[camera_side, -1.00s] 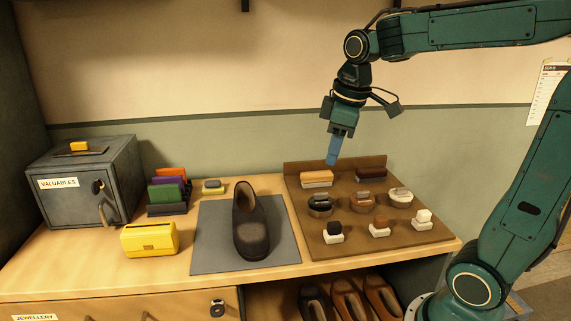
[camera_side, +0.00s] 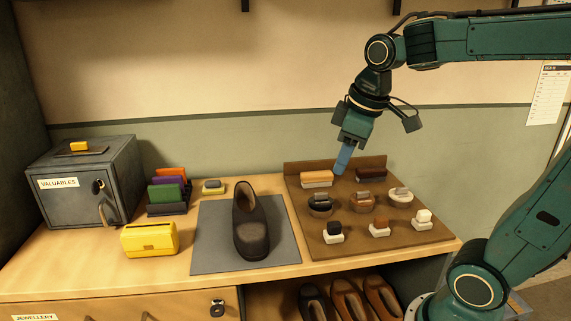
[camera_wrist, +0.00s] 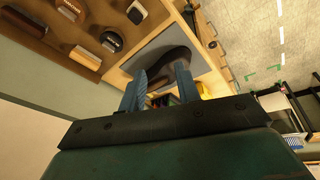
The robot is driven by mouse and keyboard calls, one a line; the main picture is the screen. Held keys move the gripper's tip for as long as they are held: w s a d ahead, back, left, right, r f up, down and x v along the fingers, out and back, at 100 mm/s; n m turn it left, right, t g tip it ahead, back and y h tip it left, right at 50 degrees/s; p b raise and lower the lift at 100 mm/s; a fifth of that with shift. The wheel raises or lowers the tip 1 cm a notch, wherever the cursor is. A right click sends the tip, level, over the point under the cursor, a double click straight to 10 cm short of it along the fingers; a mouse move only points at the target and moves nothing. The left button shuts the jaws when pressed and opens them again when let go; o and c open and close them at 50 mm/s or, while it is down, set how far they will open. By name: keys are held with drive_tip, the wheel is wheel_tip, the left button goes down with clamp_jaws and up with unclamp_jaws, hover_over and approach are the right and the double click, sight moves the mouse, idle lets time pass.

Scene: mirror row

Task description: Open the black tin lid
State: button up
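The black tin (camera_side: 320,205) is a round dark tin in the left column of the brown board in the side view. A small handle-like piece sits on its top, and it looks closed. In the wrist view the black tin (camera_wrist: 111,41) shows at upper left, outside the fingers. My gripper (camera_side: 342,162) points down above the back of the board, behind and above the tin. In the wrist view the blue fingers of my gripper (camera_wrist: 160,88) stand apart with nothing between them.
A brown tin (camera_side: 361,202) and a pale-topped tin (camera_side: 400,197) share the black tin's row. Brushes (camera_side: 317,179) lie behind; small daubers (camera_side: 333,233) stand in front. A dark shoe (camera_side: 252,235) on a grey mat (camera_side: 212,255) is left of the board.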

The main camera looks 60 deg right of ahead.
drive_tip(key=shift+w, duration=0.15)
drive_tip(key=n+g+y, duration=0.2)
drive_tip(key=n+g, duration=0.3)
drive_tip(key=n, duration=0.1)
hover_over(321, 193)
drive_tip(key=w+d, duration=0.2)
wheel_tip(321, 193, down, 7)
drive_tip(key=shift+d+f, duration=0.1)
drive_tip(key=shift+f, duration=0.05)
drive_tip(key=shift+s+a+f, duration=0.25)
drive_tip(key=shift+a+f, duration=0.05)
drive_tip(key=shift+f, duration=1.95)
drive_tip(key=shift+s+a+f, duration=0.3)
drive_tip(key=shift+f, duration=1.95)
drive_tip(key=shift+s+a+f, duration=0.25)
drive_tip(key=shift+a+f, duration=0.05)
drive_tip(key=shift+f, duration=1.95)
clamp_jaws()
